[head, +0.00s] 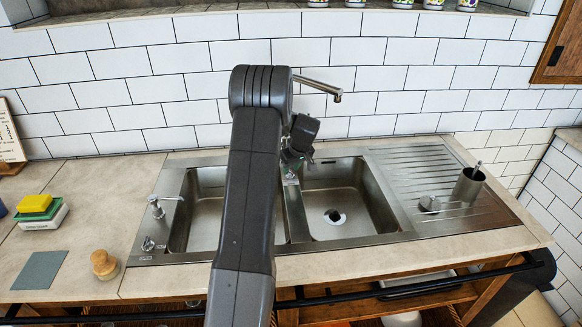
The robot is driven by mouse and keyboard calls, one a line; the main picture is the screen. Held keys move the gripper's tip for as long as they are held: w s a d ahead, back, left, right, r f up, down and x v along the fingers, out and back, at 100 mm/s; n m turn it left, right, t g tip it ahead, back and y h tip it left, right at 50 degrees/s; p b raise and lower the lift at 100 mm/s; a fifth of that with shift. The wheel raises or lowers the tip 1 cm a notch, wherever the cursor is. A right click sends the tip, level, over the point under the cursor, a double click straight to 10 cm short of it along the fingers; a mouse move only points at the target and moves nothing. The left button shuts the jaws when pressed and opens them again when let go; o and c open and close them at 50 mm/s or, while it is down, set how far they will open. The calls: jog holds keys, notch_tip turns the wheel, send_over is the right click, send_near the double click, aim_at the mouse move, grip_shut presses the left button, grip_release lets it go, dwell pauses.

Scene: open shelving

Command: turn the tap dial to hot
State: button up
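A double-bowl metal sink (340,207) is set in the countertop. The tap's thin metal spout (318,86) sticks out to the right from behind my arm, above the divider between the bowls. The tap's body is mostly hidden by my arm, and I cannot make out its dial or how it is set. My gripper (291,168) points down at the back of the divider, close to where the tap's base would stand. Its fingers are small and partly hidden, so I cannot tell whether they are open or shut, or touching the tap.
A soap dispenser (158,206) and a small metal knob (148,244) are on the sink's left rim. A dark cup (467,186) and a small metal item (429,204) stand on the drainboard (420,165). Sponges (36,208) and a wooden-topped brush (104,264) lie left. A tiled wall is behind.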

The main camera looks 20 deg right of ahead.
jog(key=shift+w+f, duration=0.2)
jog(key=shift+f, duration=0.25)
grip_shut()
